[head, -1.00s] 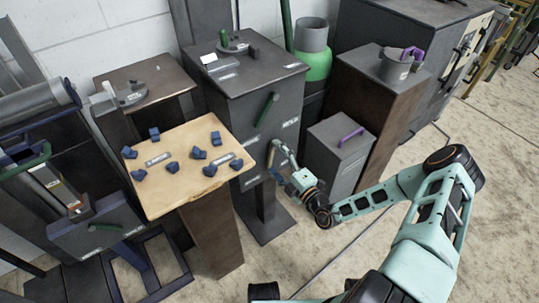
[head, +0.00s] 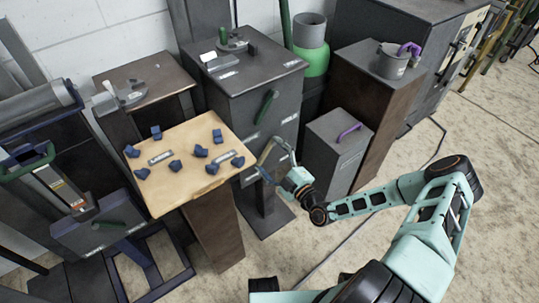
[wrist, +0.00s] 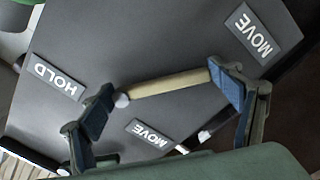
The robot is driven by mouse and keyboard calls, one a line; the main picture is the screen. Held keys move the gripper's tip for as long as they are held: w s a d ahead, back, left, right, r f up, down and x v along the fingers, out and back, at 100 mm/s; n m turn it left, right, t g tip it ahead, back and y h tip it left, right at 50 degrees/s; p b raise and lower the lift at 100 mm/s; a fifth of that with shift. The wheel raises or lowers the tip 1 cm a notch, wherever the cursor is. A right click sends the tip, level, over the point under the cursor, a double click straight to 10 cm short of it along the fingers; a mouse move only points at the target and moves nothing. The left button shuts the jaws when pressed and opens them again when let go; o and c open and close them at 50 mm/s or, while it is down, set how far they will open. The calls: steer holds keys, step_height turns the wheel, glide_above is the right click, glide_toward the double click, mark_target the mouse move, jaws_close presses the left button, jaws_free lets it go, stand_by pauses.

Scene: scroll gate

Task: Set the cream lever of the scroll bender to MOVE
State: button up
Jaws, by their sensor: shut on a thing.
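The scroll bender is the tall dark grey cabinet (head: 255,90). Its cream lever (wrist: 165,85) lies across the wrist view, with a pale round end at the left. My gripper (head: 272,157) is at the cabinet's front face, low on its right side. Its blue finger pads meet the lever's two ends, so it is shut on the lever with the jaws spread wide. A HOLD plate (wrist: 59,78) is to the lever's left. One MOVE plate (wrist: 257,39) is at the upper right, another (wrist: 150,134) below. The lever is small in the head view.
A dark green handle (head: 267,106) sits higher on the same face. A wooden table (head: 190,190) with several blue pieces stands close on the left. A low grey box with a purple handle (head: 349,131) stands close on the right. Open floor lies in front.

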steer(key=o, duration=1.7)
steer(key=shift+c, duration=0.2)
steer(key=shift+s, duration=0.1)
steer(key=v, duration=1.2)
